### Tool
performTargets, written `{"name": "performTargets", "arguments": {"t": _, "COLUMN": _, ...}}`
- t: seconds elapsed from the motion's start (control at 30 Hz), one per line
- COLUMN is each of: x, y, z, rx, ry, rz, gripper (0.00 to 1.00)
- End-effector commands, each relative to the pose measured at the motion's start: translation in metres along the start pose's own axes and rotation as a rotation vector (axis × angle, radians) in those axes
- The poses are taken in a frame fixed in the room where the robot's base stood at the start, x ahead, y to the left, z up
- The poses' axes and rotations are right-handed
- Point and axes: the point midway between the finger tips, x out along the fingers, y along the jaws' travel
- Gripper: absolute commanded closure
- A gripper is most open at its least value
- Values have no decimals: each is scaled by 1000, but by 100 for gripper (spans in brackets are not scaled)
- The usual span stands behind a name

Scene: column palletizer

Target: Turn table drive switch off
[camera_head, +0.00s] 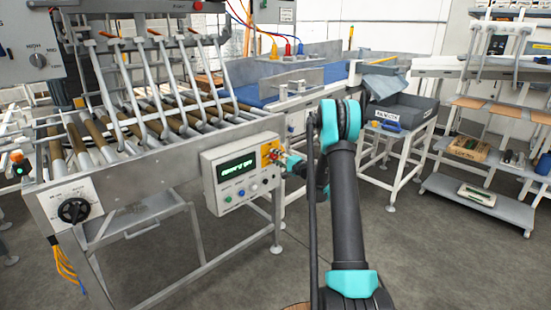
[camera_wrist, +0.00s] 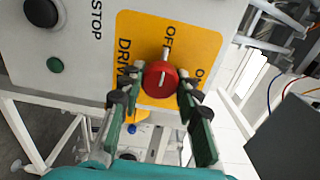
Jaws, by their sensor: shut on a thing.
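The table drive switch is a red round knob (camera_wrist: 160,79) on a yellow plate (camera_wrist: 205,45) lettered DRIVE, OFF and ON. A white line on its face runs roughly toward the OFF lettering; its exact setting is hard to tell. My gripper (camera_wrist: 158,92) has one finger on each side of the knob and is shut on it. In the head view, my gripper (camera_head: 281,160) reaches the right end of the grey control box (camera_head: 212,168), where the yellow plate shows and the knob is largely hidden.
The box has a green-lit display (camera_head: 237,168) and several buttons. A black rotary dial (camera_head: 74,210) is on the frame at left. A roller table with upright bars stands behind. A grey bin (camera_head: 405,108) sits on a stand at right. Grey floor is open in front.

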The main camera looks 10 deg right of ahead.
Motion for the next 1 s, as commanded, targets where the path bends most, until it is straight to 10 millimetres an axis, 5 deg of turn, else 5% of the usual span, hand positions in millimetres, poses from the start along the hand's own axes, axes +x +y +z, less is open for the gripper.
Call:
{"name": "performTargets", "arguments": {"t": 0.47, "x": -1, "y": 1, "z": 1, "rx": -16, "ry": -1, "rz": 2, "gripper": 96}}
{"name": "performTargets", "arguments": {"t": 0.5, "x": -1, "y": 1, "z": 1, "rx": -16, "ry": -2, "rz": 2, "gripper": 65}}
{"name": "performTargets", "arguments": {"t": 0.63, "x": 0, "y": 1, "z": 1, "rx": -15, "ry": -1, "rz": 1, "gripper": 49}}
{"name": "performTargets", "arguments": {"t": 1.0, "x": -3, "y": 0, "z": 0, "rx": -14, "ry": 0, "rz": 1, "gripper": 46}}
